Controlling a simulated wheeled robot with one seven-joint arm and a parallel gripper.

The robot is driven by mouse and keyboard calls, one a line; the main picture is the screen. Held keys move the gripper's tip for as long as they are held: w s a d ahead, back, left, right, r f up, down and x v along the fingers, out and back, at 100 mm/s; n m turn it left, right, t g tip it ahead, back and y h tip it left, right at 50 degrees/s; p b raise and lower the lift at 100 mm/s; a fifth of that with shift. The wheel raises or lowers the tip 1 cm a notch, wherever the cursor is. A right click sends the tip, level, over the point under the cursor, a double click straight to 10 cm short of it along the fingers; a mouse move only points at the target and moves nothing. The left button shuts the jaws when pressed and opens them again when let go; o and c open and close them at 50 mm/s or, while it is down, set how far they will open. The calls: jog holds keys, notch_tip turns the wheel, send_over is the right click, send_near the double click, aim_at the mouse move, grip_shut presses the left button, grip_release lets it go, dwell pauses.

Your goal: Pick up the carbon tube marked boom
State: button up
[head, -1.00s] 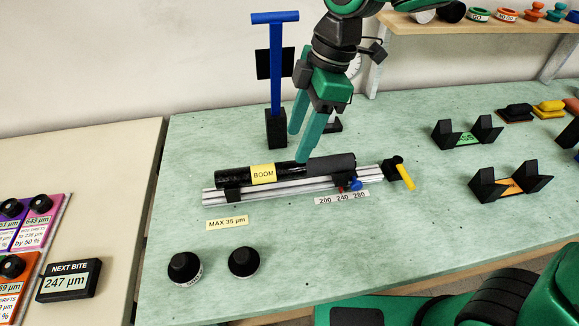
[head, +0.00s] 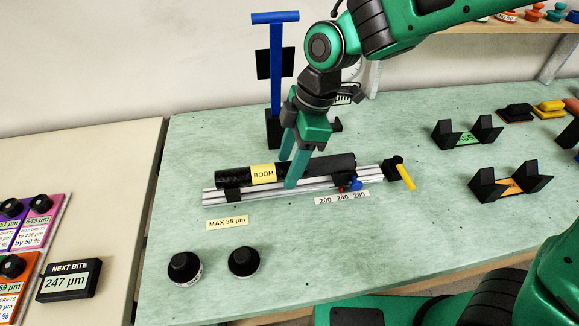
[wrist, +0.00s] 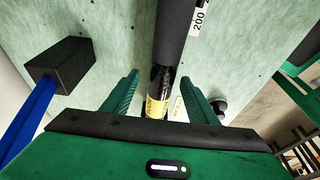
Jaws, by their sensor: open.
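The black carbon tube with a yellow BOOM label (head: 327,165) lies along a silver rail (head: 215,197) on the green table. In the wrist view the tube (wrist: 168,60) runs down between the two fingers, its yellow label near the bottom. My gripper (head: 286,173) is open and low over the tube, just right of the label. One green finger shows in front of the tube and the other behind it. In the wrist view the gripper (wrist: 162,92) has a gap on both sides of the tube. I cannot tell whether either finger touches it.
A blue T-shaped post (head: 276,70) stands behind the rail. Red and blue knobs (head: 355,184) and a yellow-handled black part (head: 404,176) sit at the rail's right. Two black knobs (head: 244,262) stand in front. Black V-cradles (head: 510,183) stand at right. The table between is clear.

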jog(key=c, duration=1.2)
jog(key=shift+c, duration=0.2)
jog(key=shift+w+r, duration=0.1)
jog(key=shift+r, duration=0.1)
